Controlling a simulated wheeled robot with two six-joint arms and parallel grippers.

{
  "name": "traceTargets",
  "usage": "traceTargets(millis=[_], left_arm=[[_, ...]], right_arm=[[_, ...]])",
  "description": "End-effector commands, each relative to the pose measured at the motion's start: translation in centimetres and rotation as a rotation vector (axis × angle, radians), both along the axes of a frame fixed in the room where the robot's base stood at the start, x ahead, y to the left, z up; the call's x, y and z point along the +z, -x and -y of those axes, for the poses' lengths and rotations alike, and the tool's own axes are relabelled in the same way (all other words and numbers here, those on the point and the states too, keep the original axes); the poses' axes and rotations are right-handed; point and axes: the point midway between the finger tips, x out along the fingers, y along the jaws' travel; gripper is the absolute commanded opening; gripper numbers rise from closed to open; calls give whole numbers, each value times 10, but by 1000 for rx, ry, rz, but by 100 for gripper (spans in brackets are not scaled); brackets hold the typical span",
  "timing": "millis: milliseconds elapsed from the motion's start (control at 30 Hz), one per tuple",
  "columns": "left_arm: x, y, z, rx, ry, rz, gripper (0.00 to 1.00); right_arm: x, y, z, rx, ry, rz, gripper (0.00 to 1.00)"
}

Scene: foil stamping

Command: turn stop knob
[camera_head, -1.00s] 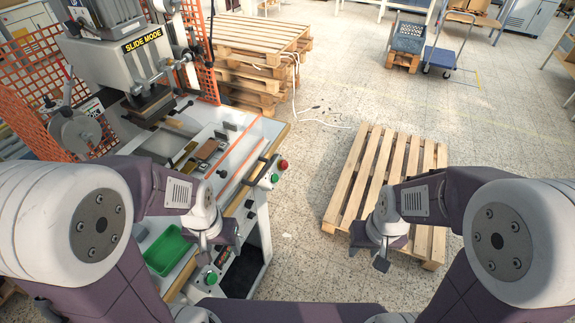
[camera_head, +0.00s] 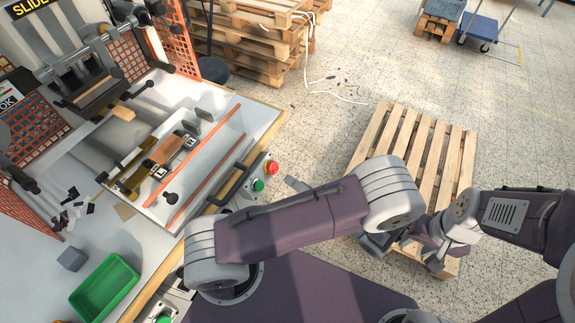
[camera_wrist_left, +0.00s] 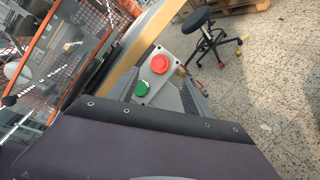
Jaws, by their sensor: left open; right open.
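The stop knob is a red mushroom head (camera_head: 271,168) on a pale control box at the table's front edge. In the left wrist view the red knob (camera_wrist_left: 160,64) sits near the middle, beyond a green button (camera_wrist_left: 143,89). My left gripper (camera_head: 297,184) is mostly hidden behind my own arm link; a grey finger part shows just right of the knob. In the left wrist view its grey fingers (camera_wrist_left: 157,92) stand apart on either side of the control box. It is open, and contact with the knob is not visible. My right gripper (camera_head: 427,251) is open and empty over the pallet.
The stamping machine's worktable (camera_head: 110,240) has a black handle (camera_head: 232,184) along its front edge, close to the knob. A green bin (camera_head: 104,288) stands on it. A wooden pallet (camera_head: 395,135) lies on the floor. A black stool (camera_wrist_left: 200,20) stands beyond the box.

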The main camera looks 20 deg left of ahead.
Motion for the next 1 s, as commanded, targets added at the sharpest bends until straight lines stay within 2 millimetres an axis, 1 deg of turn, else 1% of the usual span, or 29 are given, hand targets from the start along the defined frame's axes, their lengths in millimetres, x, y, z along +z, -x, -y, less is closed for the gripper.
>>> traceTargets(millis=[200, 300, 400, 533, 767, 800, 867, 900, 967, 1000], left_arm=[[-7, -13, -42, 8, -1, -4, 58], [-11, -20, -59, 9, 0, -2, 58], [-15, -25, -72, 8, 1, -1, 58], [-17, -28, -79, 6, 2, 0, 58], [-18, -28, -80, 5, 3, 1, 58], [-18, -28, -80, 5, 3, 1, 47], [-18, -28, -80, 6, 4, 1, 31], [-18, -28, -80, 6, 4, 1, 20], [-18, -28, -80, 6, 4, 1, 3], [-18, -28, -80, 6, 4, 1, 0]], right_arm=[[8, 0, 0, 0, 0, 0, 41], [10, 0, 0, 0, 0, 0, 41], [11, 0, 0, 0, 0, 0, 41], [12, 0, 0, 0, 0, 0, 41], [11, 0, 0, 0, 0, 0, 41], [11, 0, 0, 0, 0, 0, 41], [11, 0, 0, 0, 0, 0, 41], [11, 0, 0, 0, 0, 0, 41], [11, 0, 0, 0, 0, 0, 41], [11, 0, 0, 0, 0, 0, 41]])
